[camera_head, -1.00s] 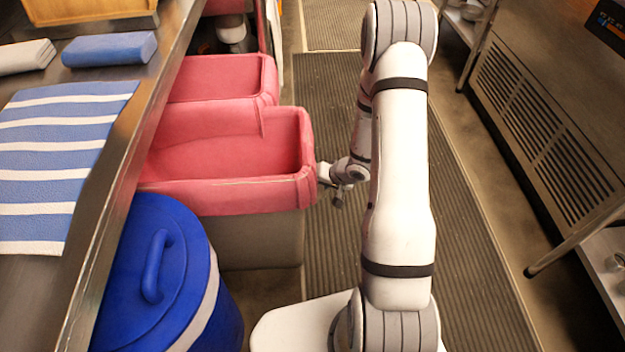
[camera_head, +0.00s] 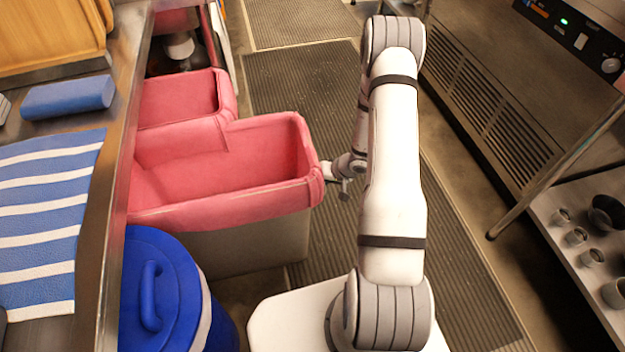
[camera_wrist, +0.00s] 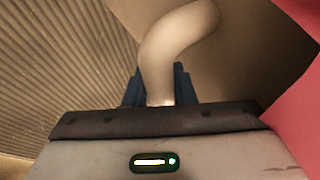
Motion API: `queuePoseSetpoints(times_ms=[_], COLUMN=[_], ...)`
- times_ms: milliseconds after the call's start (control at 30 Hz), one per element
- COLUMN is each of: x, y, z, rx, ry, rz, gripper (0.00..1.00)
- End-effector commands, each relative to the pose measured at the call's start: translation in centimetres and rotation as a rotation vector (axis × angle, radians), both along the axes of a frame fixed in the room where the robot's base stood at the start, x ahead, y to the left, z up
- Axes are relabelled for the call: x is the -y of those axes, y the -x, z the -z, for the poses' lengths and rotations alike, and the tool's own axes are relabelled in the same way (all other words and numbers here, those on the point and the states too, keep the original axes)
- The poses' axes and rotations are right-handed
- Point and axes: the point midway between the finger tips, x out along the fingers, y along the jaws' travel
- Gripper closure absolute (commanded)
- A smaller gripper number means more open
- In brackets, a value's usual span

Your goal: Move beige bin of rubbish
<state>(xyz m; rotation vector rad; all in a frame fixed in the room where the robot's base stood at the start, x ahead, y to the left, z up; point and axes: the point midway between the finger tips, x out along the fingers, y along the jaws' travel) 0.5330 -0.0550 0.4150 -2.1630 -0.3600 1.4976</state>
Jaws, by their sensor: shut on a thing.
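The beige bin (camera_head: 245,240) stands under the edge of the steel counter at left. A pink liner (camera_head: 215,185) covers its rim, and its inside looks empty from here. My gripper (camera_head: 346,186) is at the bin's right end, just below the liner's edge. In the wrist view my gripper's dark fingers (camera_wrist: 160,90) are shut around a curved beige handle (camera_wrist: 172,50) on the bin's side. The wrist view also shows the beige wall (camera_wrist: 235,60) and a strip of pink liner (camera_wrist: 295,110).
A second pink-lined bin (camera_head: 180,97) stands right behind. A blue lidded barrel (camera_head: 165,290) is close in front, below the counter (camera_head: 112,200). Ribbed mats (camera_head: 300,90) cover the open aisle. A steel unit (camera_head: 490,90) and a shelf with cups (camera_head: 580,235) bound the right.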

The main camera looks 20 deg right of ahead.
Motion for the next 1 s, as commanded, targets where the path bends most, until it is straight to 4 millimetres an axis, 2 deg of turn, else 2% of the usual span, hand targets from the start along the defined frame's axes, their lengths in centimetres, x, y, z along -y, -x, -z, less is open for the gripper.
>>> queuePoseSetpoints(times_ms=[300,333,600,867,1000], x=[-0.3,-0.3,-0.6,-0.7,-0.1], y=[-0.2,-0.2,-0.1,-0.1,0.3], z=[0.0,0.0,0.0,-0.1,-1.2], rx=[0.0,0.0,0.001,0.001,0.001], ry=[0.001,0.001,0.0,-0.002,-0.001], rz=[-0.008,-0.008,-0.014,-0.018,-0.016], gripper=[1.0,0.74,0.52,0.51,0.51])
